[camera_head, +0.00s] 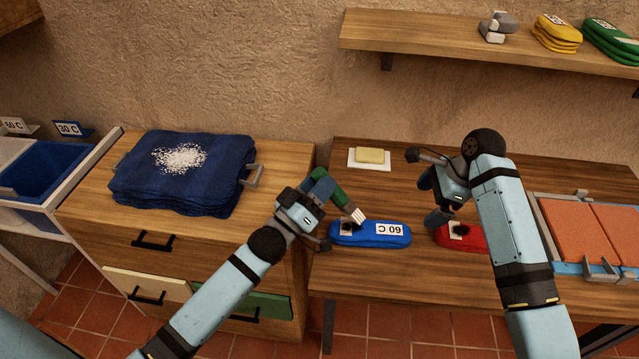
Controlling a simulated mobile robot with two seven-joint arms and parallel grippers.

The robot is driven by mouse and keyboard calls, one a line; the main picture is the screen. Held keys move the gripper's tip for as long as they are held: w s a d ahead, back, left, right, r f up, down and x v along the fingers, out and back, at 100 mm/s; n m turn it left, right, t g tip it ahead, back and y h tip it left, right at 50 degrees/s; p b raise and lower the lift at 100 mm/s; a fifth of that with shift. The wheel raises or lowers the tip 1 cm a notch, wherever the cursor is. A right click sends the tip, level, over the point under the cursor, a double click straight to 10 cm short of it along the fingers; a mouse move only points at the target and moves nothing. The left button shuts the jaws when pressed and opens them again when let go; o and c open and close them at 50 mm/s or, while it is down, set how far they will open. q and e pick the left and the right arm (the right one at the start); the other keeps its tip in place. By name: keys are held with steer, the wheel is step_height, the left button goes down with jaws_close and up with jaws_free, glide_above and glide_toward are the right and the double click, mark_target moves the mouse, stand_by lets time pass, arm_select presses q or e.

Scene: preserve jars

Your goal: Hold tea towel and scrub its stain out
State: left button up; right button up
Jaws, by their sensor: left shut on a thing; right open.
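A blue folded cloth (370,235) with a 60 C label lies on the right-hand table and has a dark spot near its left end. A red folded cloth (470,240) with a label and a dark spot lies to its right, partly hidden by my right arm. I cannot tell which is the tea towel. My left gripper (318,202) is shut on a small green and blue thing, seemingly a brush, with pale bristles beside the blue cloth's far left edge; contact is unclear. My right gripper (428,188) is open above the table near the red cloth.
A dark blue folded textile (140,190) with a white patch lies on the drawer unit (90,210). Soap (370,155) lies at the table's back. Yellow cloths (557,35) and green cloths (605,40) lie on the shelf (420,35). A blue bin (50,170) stands at left.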

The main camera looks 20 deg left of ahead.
mark_target(392, 230)
steer(key=x, duration=0.4)
steer(key=s+a+x, duration=0.1)
steer(key=x, duration=0.3)
steer(key=a+r+x, duration=0.1)
steer(key=x, duration=0.3)
steer(key=shift+s+f, duration=0.15)
steer(key=shift+s, duration=0.2)
steer(key=c, duration=1.3)
steer(key=o, duration=1.3)
